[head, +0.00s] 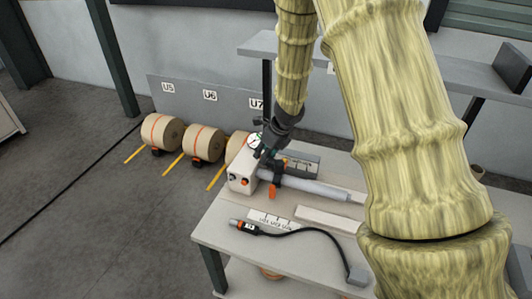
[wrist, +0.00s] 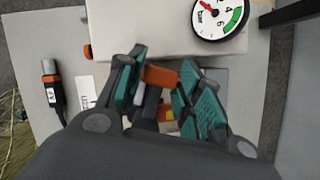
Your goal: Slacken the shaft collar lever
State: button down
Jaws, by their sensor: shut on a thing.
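The shaft collar (head: 278,173) is dark and sits on a grey shaft (head: 315,188) beside a pale block on the table. An orange lever shows in the wrist view (wrist: 160,76) between the teal pads of my gripper (wrist: 162,66). My gripper is shut on this lever. In the head view my gripper (head: 268,153) reaches down at the collar from above, and its fingers are small and partly hidden. The collar is mostly hidden behind the fingers in the wrist view.
A pressure gauge (wrist: 218,16) stands close by my gripper. A black and orange tool (head: 246,228) with a black cable lies on the table (head: 225,232) at the front. Paper rolls (head: 163,131) stand on the floor at the left. A shelf (head: 385,68) stands behind.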

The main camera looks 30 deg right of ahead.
aim_at(277, 161)
jog(key=c, duration=1)
grip_release()
jog(key=shift+r, duration=0.1)
jog(key=shift+o, duration=0.2)
jog(key=v, duration=1.2)
